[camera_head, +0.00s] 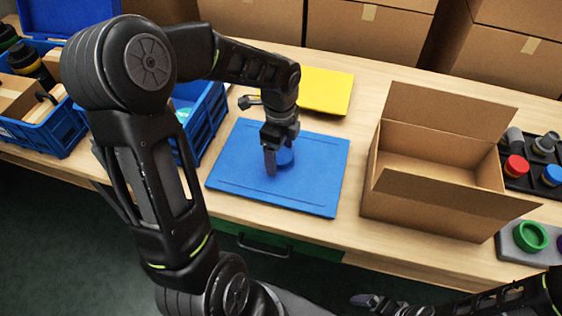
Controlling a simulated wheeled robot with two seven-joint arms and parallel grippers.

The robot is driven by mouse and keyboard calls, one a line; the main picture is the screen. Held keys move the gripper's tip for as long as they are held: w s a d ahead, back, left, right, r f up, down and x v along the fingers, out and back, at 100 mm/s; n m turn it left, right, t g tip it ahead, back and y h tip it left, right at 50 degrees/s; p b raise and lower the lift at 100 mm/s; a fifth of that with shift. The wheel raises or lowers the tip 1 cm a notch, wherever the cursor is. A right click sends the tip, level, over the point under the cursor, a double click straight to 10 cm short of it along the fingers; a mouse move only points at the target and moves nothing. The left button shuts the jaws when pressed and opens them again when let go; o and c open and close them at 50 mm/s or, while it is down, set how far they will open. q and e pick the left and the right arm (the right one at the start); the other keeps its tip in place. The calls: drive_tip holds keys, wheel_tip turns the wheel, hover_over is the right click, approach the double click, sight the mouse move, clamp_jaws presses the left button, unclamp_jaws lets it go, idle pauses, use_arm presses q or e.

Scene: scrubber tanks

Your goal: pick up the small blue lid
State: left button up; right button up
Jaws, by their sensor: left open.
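The small blue lid (285,157) is on the blue mat (318,176) in the middle of the table, partly hidden by my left gripper. My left gripper (271,163) points down over the mat, with its fingers at the lid's left side. Its jaws are open; I cannot tell whether a finger touches the lid. My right arm shows at the bottom right, and my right gripper (372,301) is low in front of the table, away from the lid. I cannot make out the state of its jaws.
A yellow mat (325,91) lies behind the blue mat. An open cardboard box (430,190) stands to the right. Beyond it are a black tray with red and blue capped items and a grey block with a green ring (530,237). Blue crates (40,130) stand at the left.

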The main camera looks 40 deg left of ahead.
sight(280, 155)
use_arm(q)
drive_tip(key=shift+c, duration=0.4)
drive_tip(key=c, duration=1.6)
drive_tip(key=shift+o, duration=0.2)
wheel_tip(280, 155, up, 10)
drive_tip(key=p, duration=0.1)
drive_tip(key=shift+w, duration=0.1)
